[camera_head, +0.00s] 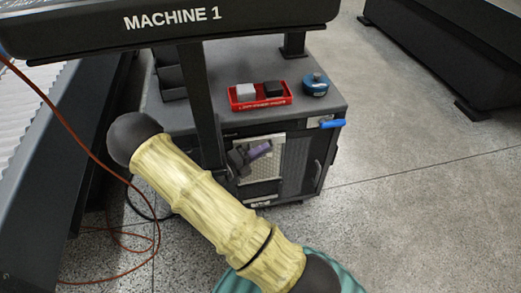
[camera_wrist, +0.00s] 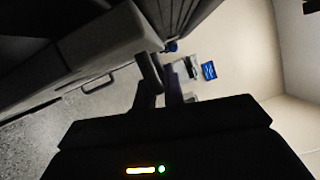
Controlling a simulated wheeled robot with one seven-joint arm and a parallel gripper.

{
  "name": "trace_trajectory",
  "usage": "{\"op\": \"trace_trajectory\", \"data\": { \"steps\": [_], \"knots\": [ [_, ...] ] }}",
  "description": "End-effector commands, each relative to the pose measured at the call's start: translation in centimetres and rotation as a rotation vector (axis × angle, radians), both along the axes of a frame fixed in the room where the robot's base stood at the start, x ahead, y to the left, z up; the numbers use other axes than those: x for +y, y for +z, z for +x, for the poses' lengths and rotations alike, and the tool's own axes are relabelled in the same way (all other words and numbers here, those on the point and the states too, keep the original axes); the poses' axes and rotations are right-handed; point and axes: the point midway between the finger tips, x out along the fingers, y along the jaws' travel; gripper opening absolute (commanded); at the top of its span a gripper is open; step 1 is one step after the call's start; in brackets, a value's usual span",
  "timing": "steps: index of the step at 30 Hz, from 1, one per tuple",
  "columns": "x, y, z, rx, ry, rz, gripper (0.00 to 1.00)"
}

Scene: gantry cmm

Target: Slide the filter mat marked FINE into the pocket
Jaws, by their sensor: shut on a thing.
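My gripper (camera_head: 250,157) is in front of the cabinet's face in the head view. It is shut, with a dark purple piece (camera_head: 260,151) at its jaws; I cannot tell whether this is part of the filter mat. A pale mesh panel (camera_head: 270,172) in a frame lies just behind the gripper. I cannot tell whether this panel is the mat or the pocket's backing. The word FINE cannot be read anywhere. In the wrist view my gripper's dark fingers (camera_wrist: 161,82) are close together, and the fingertip area is dim.
The grey cabinet (camera_head: 334,100) carries a red tray (camera_head: 262,104) with a white and a black block, and a blue round object (camera_head: 315,84). A blue handle (camera_head: 332,123) sticks out at its upper right corner. An orange cable (camera_head: 85,143) hangs at left. Floor at right is clear.

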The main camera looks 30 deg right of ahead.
Motion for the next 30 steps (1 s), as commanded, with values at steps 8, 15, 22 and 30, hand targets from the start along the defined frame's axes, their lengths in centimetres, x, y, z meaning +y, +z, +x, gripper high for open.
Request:
{"op": "trace_trajectory", "data": {
  "steps": [8, 15, 22, 30],
  "knots": [
    [0.0, -0.1, 0.0, 0.0, 0.0, -0.001, 0.0],
    [0.0, -0.7, 0.0, 0.0, 0.0, -0.001, 0.0],
    [0.0, -1.2, 0.0, 0.0, 0.0, -0.001, 0.0],
    [0.0, -1.9, 0.0, 0.001, 0.0, -0.001, 0.0]
  ]
}}
